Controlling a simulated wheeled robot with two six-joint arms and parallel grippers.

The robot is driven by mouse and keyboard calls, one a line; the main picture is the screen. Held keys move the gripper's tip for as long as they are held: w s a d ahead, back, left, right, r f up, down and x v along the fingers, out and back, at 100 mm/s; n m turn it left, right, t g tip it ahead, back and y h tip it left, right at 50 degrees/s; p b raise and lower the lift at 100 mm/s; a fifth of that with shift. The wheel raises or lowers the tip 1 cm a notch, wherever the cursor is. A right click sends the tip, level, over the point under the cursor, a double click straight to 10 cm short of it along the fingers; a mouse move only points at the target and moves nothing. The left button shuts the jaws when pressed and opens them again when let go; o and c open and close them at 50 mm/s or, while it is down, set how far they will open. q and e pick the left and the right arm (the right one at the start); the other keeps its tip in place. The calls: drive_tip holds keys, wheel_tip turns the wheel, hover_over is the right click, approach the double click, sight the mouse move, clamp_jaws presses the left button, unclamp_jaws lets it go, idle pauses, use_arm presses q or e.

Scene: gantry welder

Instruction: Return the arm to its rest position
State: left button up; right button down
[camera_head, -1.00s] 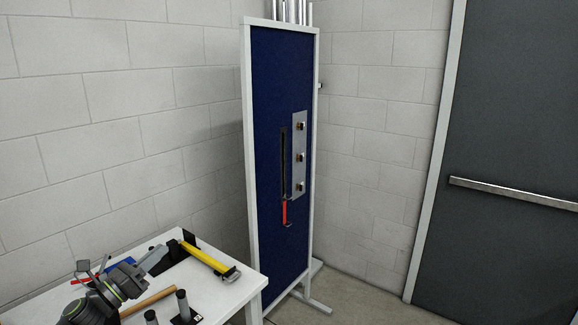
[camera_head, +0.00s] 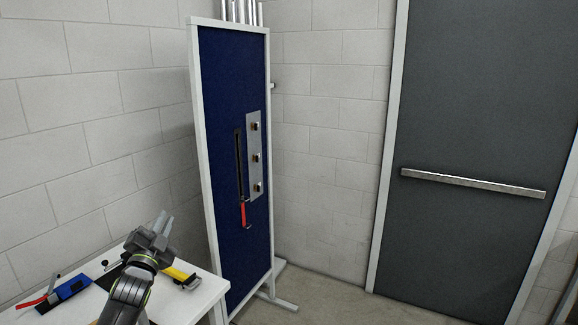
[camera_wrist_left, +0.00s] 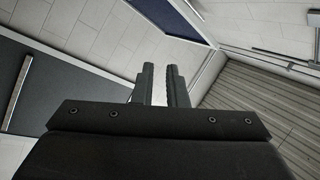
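My left arm comes in at the lower left of the head view, over the white table. Its gripper (camera_head: 161,222) points up and away, above the table top, holding nothing. In the left wrist view the two dark fingers (camera_wrist_left: 161,82) stand apart with a narrow clear gap between them. My right arm and gripper are not in view.
The white table (camera_head: 205,297) holds a yellow-handled tool (camera_head: 180,275) and a blue tool (camera_head: 74,286). A blue panel (camera_head: 220,90) with a red handle (camera_head: 246,213) stands behind. A grey door (camera_head: 470,110) is at right. Floor between is clear.

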use_arm(q)
drive_tip(key=s+a+f+n+g+y+b, duration=0.1)
drive_tip(key=s+a+f+n+g+b, duration=0.2)
drive_tip(key=f, duration=1.1)
drive_tip(key=s+a+f+n+g+y+b, duration=0.1)
drive_tip(key=f+n+g+y+b, duration=0.35)
drive_tip(key=f, duration=1.05)
drive_tip(key=s+f+n+g+h+b, duration=0.1)
drive_tip(key=s+f+g+b, duration=0.1)
drive_tip(key=s+f, duration=0.9)
drive_tip(key=s+f+n+g+h+b, duration=0.2)
drive_tip(key=s+f, duration=0.2)
drive_tip(key=f, duration=1.3)
drive_tip(key=s+d+f+g+b, duration=0.1)
drive_tip(key=s+f+g+b, duration=0.45)
drive_tip(key=s+f, duration=1.75)
drive_tip(key=s+d+f+g+b, duration=0.1)
drive_tip(key=s+f, duration=0.2)
drive_tip(key=s, duration=0.5)
drive_tip(key=s+d+f+n+g+b, duration=0.1)
drive_tip(key=s+f+b, duration=0.1)
drive_tip(key=s, duration=0.6)
drive_tip(key=s+d+f+g+b, duration=0.1)
drive_tip(key=s+f, duration=0.3)
drive_tip(key=s, duration=0.4)
drive_tip(key=shift+s+d+f+b, duration=0.2)
drive_tip(key=shift+s+d+b, duration=0.05)
drive_tip(key=shift+d+b, duration=0.25)
